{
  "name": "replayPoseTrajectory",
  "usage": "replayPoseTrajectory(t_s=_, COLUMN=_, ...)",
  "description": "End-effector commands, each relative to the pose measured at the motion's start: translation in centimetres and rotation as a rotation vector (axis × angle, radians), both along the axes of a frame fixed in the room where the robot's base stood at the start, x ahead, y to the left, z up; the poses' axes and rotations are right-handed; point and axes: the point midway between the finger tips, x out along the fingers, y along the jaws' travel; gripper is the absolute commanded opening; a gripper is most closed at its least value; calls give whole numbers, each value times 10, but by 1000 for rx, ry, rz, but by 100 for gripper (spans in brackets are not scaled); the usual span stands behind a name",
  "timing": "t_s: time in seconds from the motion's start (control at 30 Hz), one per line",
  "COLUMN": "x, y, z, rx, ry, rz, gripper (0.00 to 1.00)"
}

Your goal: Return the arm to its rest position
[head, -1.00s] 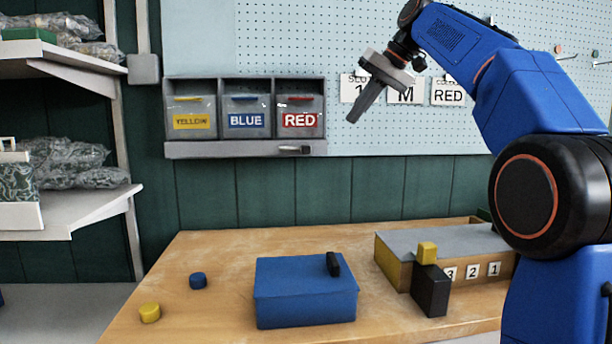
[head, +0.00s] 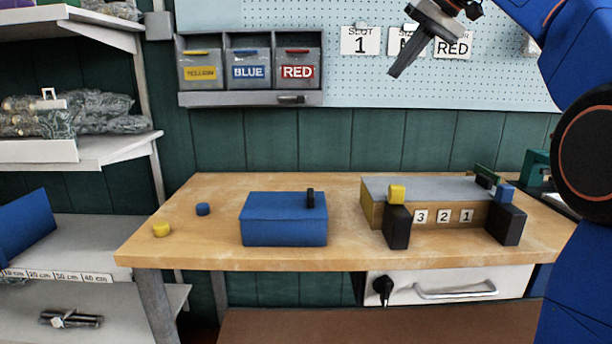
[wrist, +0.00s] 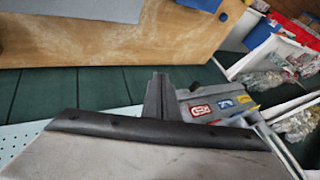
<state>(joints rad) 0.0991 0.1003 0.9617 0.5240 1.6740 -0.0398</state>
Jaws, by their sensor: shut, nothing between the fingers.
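My gripper (head: 396,70) is raised in front of the pegboard at the upper right of the head view, above the table and clear of everything on it. Its fingers are together, pointing down and left, with nothing held. In the wrist view the shut fingers (wrist: 158,98) show dark at the middle, with the labelled bins behind them. My blue arm reaches in from the right of the head view and is partly cut off by the frame.
The wooden table (head: 345,255) holds a blue box (head: 284,225), yellow (head: 161,229) and blue (head: 202,209) discs, and a numbered rack (head: 432,215) between black blocks. Wall bins (head: 249,98) hang behind. Shelves (head: 110,150) stand at left. The air between gripper and table is free.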

Motion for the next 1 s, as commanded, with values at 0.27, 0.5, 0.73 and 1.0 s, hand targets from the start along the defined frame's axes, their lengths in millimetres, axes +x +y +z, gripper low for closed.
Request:
replayPoseTrajectory(t_s=0.27, x=-18, y=-1, z=-16, rx=-17, ry=8, rz=-30, gripper=0)
replayPoseTrajectory(t_s=0.5, x=-44, y=-4, z=-41, rx=-44, ry=19, rz=-67, gripper=0)
replayPoseTrajectory(t_s=0.73, x=-95, y=-11, z=-94, rx=-98, ry=31, rz=-123, gripper=0)
replayPoseTrajectory(t_s=1.0, x=-168, y=-23, z=-181, rx=-184, ry=41, rz=-175, gripper=0)
